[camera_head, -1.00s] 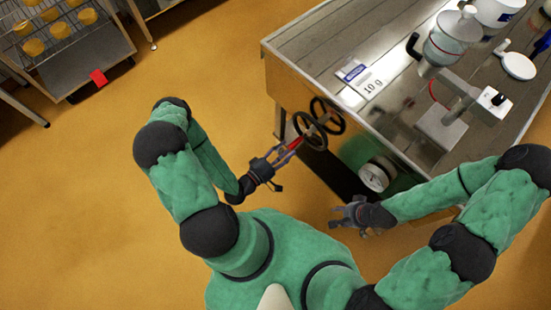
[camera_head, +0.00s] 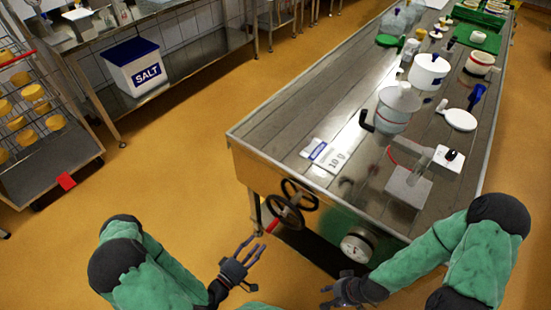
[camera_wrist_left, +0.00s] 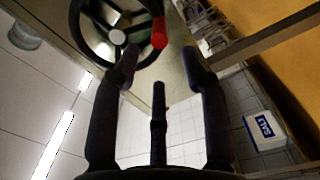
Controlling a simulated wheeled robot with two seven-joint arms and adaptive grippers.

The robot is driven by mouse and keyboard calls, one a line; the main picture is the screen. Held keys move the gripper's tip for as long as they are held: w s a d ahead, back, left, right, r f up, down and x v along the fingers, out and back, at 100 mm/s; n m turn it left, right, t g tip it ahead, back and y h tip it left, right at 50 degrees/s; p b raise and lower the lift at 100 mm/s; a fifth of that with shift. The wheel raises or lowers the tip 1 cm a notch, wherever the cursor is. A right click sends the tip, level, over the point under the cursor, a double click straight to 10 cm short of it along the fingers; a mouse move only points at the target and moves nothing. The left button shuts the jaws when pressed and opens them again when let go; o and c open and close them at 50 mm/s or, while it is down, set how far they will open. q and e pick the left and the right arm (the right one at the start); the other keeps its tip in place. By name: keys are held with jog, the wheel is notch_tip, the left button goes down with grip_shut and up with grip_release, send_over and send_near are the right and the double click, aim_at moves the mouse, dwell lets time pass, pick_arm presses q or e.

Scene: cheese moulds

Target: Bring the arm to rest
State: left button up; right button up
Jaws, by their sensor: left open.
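My left gripper (camera_head: 256,247) is open and empty in front of the vat's near end, just short of two dark handwheels (camera_head: 284,212). A red handle (camera_head: 272,225) on the nearer wheel is a little beyond its fingertips, apart from them. In the left wrist view the open fingers (camera_wrist_left: 163,70) frame free space, with the wheel (camera_wrist_left: 115,36) and its red handle (camera_wrist_left: 159,33) beyond. My right gripper (camera_head: 327,293) is low, in front of the round white gauge (camera_head: 358,247); its finger opening is too small to judge.
The long metal-topped vat table (camera_head: 280,120) holds a card marked 10 g (camera_head: 325,156), a scale (camera_head: 408,187) and several pots. A rack of yellow cheeses (camera_head: 60,165) and a SALT bin (camera_head: 136,68) stand left. Open floor (camera_head: 170,170) lies between.

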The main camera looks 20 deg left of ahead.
pick_arm(q)
jog(key=shift+f, duration=0.1)
jog(key=d+f+m+g+y, duration=0.1)
jog(key=d+f+m+g, duration=0.5)
jog(key=f+g, duration=0.4)
jog(key=s+d+r+m+g+y, duration=0.1)
jog(key=s+d+r+m+g, duration=0.15)
jog(key=s+g, duration=0.5)
notch_tip(320, 180, up, 6)
jog(key=w+d+m+p, duration=0.1)
jog(key=p, duration=0.2)
jog(key=shift+w+d+t+p, duration=0.15)
jog(key=shift+w+t+p, duration=0.15)
jog(key=shift+t, duration=0.15)
jog(key=shift+f+m, duration=0.15)
jog(key=shift+m, duration=0.1)
